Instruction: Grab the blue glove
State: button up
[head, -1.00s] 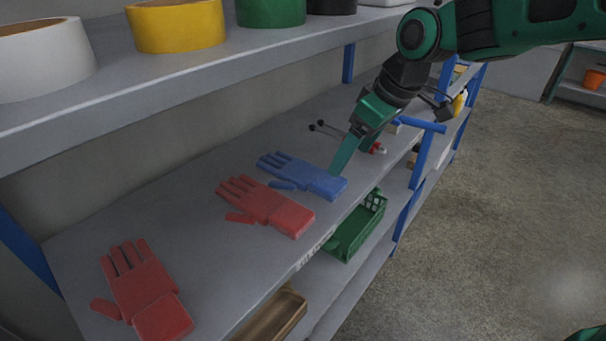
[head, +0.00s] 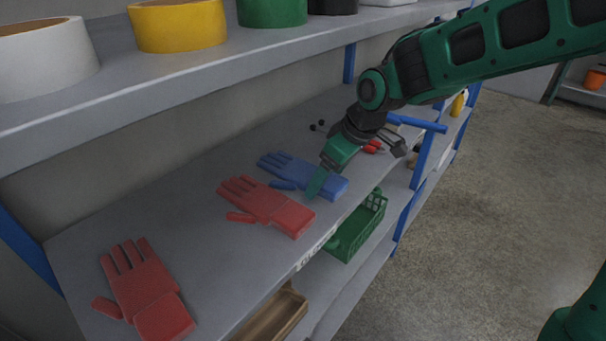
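The blue glove (head: 296,171) lies flat on the middle shelf, fingers toward the back left and cuff toward the front edge. My gripper (head: 315,190) reaches in from the upper right, its green fingers pointing down and left. In the picture the fingers overlap the glove near its cuff. I cannot tell whether they touch it. Only one finger shape is clear, so the opening does not show. A red glove (head: 265,206) lies just left of the blue one. Another red glove (head: 146,290) lies further left, nearer the camera.
An upper shelf (head: 110,95) with rolls of tape hangs over the back of the gloves. A blue post (head: 421,160) stands at the shelf's front edge, right of my gripper. A green basket (head: 357,228) and a wooden tray (head: 273,316) sit below. Shelf between the red gloves is clear.

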jog(key=shift+f, duration=0.2)
jog(key=c, duration=1.2)
jog(key=shift+o, duration=0.2)
jog(key=shift+r, duration=0.15)
